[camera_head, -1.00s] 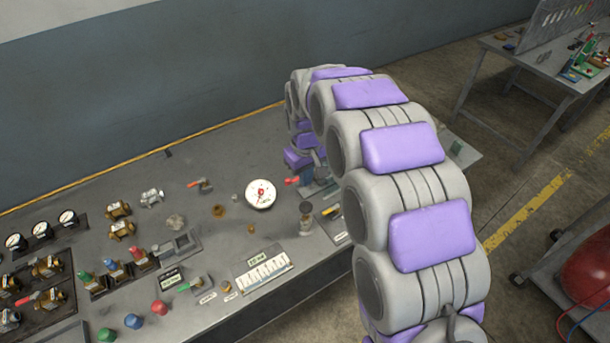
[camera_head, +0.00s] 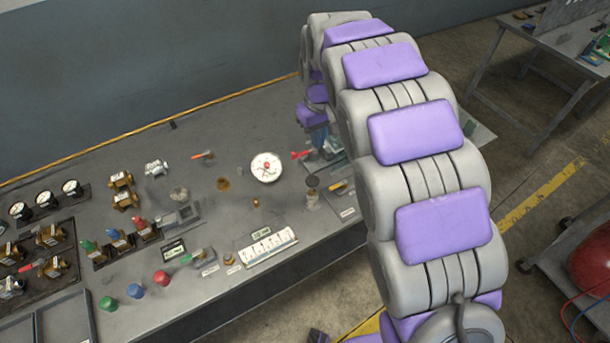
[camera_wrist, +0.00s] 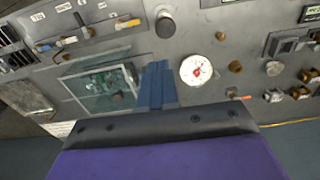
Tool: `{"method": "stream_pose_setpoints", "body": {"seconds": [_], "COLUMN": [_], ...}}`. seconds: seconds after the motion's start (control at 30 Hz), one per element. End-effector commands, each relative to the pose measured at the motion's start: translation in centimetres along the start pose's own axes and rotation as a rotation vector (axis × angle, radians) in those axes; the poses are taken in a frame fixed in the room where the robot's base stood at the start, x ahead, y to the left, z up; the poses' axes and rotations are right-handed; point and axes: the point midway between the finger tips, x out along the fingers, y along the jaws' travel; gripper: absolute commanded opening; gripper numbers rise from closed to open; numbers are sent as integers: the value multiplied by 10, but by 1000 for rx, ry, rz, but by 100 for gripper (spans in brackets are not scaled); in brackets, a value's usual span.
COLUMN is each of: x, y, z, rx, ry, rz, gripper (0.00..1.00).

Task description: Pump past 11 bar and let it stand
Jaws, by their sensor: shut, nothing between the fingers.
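A round white gauge (camera_head: 266,167) with a red centre lies face up on the bench; in the wrist view it is just right of my fingers (camera_wrist: 196,70). Its reading is too small to tell. A small upright cylinder with a dark round top (camera_head: 312,183), perhaps the pump, stands near the bench's front edge; the dark knob (camera_wrist: 165,24) in the wrist view looks like its top. My gripper (camera_wrist: 156,78) is shut and empty, its blue fingers above the bench between the gauge and a clear-covered case (camera_wrist: 100,88). In the head view my arm partly hides it.
A red-handled lever (camera_head: 299,155) is right of the gauge, close to my gripper. The wall runs behind the bench.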

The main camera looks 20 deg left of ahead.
Motion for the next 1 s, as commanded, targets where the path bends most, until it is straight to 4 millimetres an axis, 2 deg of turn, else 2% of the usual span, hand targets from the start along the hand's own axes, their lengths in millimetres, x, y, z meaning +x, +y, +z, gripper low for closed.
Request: {"method": "stream_pose_setpoints", "body": {"seconds": [0.7,0.87,1.0], "x": [-6,8,33], "y": [-9,-8,-9], "z": [3,2,4], "rx": [-26,-26,-25], "ry": [-22,-21,-26], "rz": [-11,-10,-12], "gripper": [0,0,0]}}
